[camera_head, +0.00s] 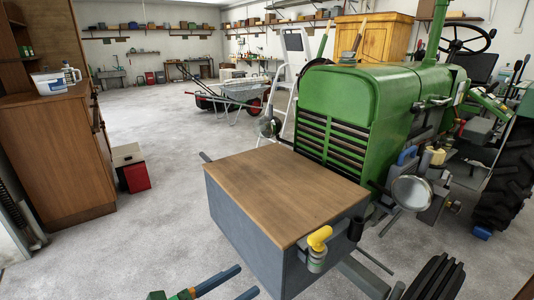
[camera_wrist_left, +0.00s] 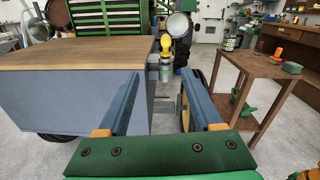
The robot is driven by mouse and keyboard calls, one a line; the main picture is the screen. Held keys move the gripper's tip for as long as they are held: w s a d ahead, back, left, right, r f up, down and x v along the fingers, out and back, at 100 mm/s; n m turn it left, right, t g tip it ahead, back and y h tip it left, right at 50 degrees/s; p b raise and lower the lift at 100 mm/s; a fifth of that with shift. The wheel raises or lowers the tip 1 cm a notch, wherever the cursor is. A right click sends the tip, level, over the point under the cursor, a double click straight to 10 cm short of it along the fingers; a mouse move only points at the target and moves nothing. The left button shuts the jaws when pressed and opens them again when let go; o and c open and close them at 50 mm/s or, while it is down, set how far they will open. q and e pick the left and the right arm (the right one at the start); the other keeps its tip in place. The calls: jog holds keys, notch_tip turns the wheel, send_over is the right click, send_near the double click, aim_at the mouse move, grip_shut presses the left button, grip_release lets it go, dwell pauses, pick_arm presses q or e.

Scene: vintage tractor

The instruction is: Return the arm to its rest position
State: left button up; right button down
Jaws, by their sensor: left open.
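My left gripper (camera_head: 247,279) is at the bottom edge of the head view, in front of the near side of a grey box with a brown wooden top (camera_head: 290,195). In the left wrist view my left gripper (camera_wrist_left: 160,76) has its two blue-grey fingers wide apart with nothing between them. A yellow-topped container (camera_head: 318,248) is at the box's near right corner. In the left wrist view this container (camera_wrist_left: 167,52) appears beyond the fingers, apart from them. My right gripper is not in view.
A green tractor (camera_head: 360,100) stands behind the box, with a round headlamp (camera_head: 411,192) at its front. The left wrist view shows a brown trolley (camera_wrist_left: 262,68) on the right. A wooden cabinet (camera_head: 55,150) stands at left. Open grey floor (camera_head: 130,240) lies between cabinet and box.

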pick_arm(q)
jog(key=w+a+f+n+t+y, duration=0.1)
jog(key=a+f+n+y, duration=0.4)
jog(key=f+n, duration=0.55)
jog(key=w+a+f+n+t+y, duration=0.1)
jog(key=a+f+n+y, duration=0.45)
jog(key=f+n, duration=0.5)
jog(key=s+a+f+n+g+y, duration=0.2)
jog(key=s+a+f+n+g, duration=0.1)
jog(key=s+f+n, duration=0.65)
jog(key=s+f+n+g+y, duration=0.1)
jog(key=s+f+n+g, duration=0.3)
jog(key=s, duration=0.8)
jog(key=s+d+f+n+g, duration=0.1)
jog(key=s+f+n+g, duration=0.4)
jog(key=s+f+n, duration=0.3)
jog(key=s+f, duration=0.1)
jog(key=s, duration=0.3)
jog(key=shift+s+f+y+p, duration=0.25)
jog(key=shift+s+y+p, duration=0.1)
jog(key=shift+p, duration=0.05)
jog(key=shift+d+n, duration=0.1)
jog(key=shift+n, duration=0.15)
